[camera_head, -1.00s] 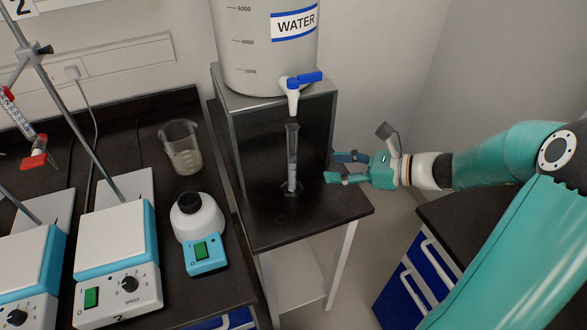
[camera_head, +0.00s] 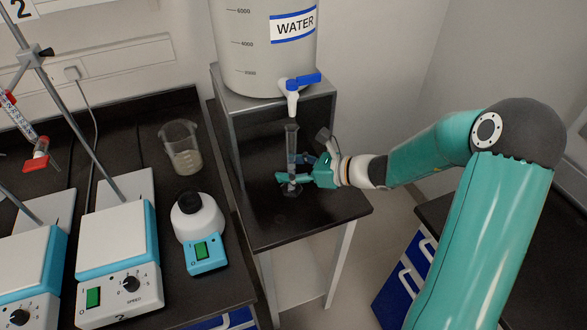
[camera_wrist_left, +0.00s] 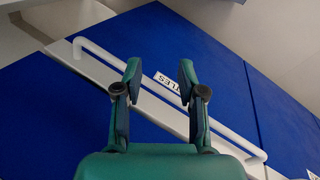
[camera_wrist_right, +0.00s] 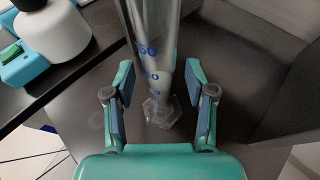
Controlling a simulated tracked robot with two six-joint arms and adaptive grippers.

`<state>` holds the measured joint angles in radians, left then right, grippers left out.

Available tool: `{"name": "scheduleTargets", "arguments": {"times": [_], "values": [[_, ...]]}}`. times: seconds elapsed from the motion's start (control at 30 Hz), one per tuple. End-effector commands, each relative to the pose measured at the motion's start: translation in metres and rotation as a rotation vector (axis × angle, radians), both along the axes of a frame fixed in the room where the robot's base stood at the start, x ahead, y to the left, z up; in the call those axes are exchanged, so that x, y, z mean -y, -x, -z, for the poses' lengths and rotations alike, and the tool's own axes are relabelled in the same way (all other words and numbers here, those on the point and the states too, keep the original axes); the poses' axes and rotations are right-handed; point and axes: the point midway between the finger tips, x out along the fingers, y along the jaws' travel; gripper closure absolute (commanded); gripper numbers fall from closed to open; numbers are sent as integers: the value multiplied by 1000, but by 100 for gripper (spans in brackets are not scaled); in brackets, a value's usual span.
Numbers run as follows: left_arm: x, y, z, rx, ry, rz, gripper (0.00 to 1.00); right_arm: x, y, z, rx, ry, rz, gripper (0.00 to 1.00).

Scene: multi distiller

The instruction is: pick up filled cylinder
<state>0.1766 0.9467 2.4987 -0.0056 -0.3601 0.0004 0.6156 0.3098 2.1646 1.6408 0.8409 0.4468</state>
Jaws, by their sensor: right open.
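The filled cylinder (camera_head: 291,145) is a tall, clear graduated cylinder. It stands upright on the black stand shelf, under the blue tap of the water tank. My right gripper (camera_head: 290,176) is open at its lower part, coming in from the right. In the right wrist view the cylinder (camera_wrist_right: 155,75) stands between and just beyond the open fingers (camera_wrist_right: 158,88), with its hexagonal foot on the shelf. I cannot tell whether a finger touches it. My left gripper (camera_wrist_left: 158,82) is open and empty in the left wrist view, before a blue drawer front. It is not in the head view.
The water tank (camera_head: 265,50) with its tap (camera_head: 293,90) is above the cylinder. A beaker (camera_head: 181,147), a vortex-like mixer (camera_head: 202,232) and hotplate stirrers (camera_head: 118,240) stand on the left bench. The shelf front (camera_head: 300,222) is clear.

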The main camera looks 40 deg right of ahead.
Motion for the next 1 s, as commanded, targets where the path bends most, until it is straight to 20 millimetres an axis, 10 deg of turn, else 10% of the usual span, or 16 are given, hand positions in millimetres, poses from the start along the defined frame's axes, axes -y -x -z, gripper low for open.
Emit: {"name": "scheduleTargets", "arguments": {"times": [0.17,0.5,1.0], "values": [[0,0,0,0,0,0,60,0,0,0,0,0,1,46],[0,0,0,0,0,0,60,1,0,0,1,0,1,100],[0,0,-2,0,0,0,60,1,0,-4,3,0,2,100]]}}
